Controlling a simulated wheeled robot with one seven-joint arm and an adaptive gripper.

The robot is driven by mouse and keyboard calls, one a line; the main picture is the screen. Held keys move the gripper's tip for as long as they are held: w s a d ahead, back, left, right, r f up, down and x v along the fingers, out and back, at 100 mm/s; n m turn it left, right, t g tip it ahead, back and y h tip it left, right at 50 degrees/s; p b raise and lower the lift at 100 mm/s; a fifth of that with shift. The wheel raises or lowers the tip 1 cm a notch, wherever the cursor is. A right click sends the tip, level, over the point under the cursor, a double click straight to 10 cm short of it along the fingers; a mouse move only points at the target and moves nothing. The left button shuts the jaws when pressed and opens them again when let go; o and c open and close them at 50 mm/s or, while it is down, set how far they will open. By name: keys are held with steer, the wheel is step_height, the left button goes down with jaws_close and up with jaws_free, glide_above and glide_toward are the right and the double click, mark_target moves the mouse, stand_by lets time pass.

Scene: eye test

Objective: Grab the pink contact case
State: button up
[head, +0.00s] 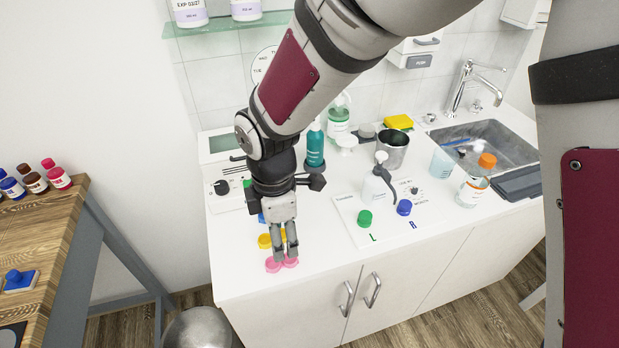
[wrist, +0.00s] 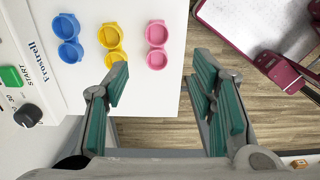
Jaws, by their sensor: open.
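The pink contact case (head: 272,266) has two joined round wells and lies near the counter's front left edge. In the wrist view the pink case (wrist: 157,60) lies just beyond the fingertips, roughly centred between them. My gripper (head: 285,246) points down right by the pink case and partly covers the view of it. In the wrist view my gripper (wrist: 161,76) is open with nothing between its fingers. A yellow case (head: 264,240) and a blue case (wrist: 70,51) lie in a row beside the pink one, the yellow nearest it.
A white device with a green START button (wrist: 12,76) and dark knob stands left of the cases. A white mat (head: 345,208) with green and blue caps and a pump bottle lies to the right. The counter edge is close; a metal bin (head: 200,330) stands below.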

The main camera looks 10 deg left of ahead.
mark_target(282, 263)
steer(key=f, duration=0.6)
steer(key=f+p, duration=0.1)
steer(key=f, duration=0.2)
steer(key=shift+w+a, duration=0.1)
steer(key=shift+a, duration=0.2)
steer(key=c, duration=0.9)
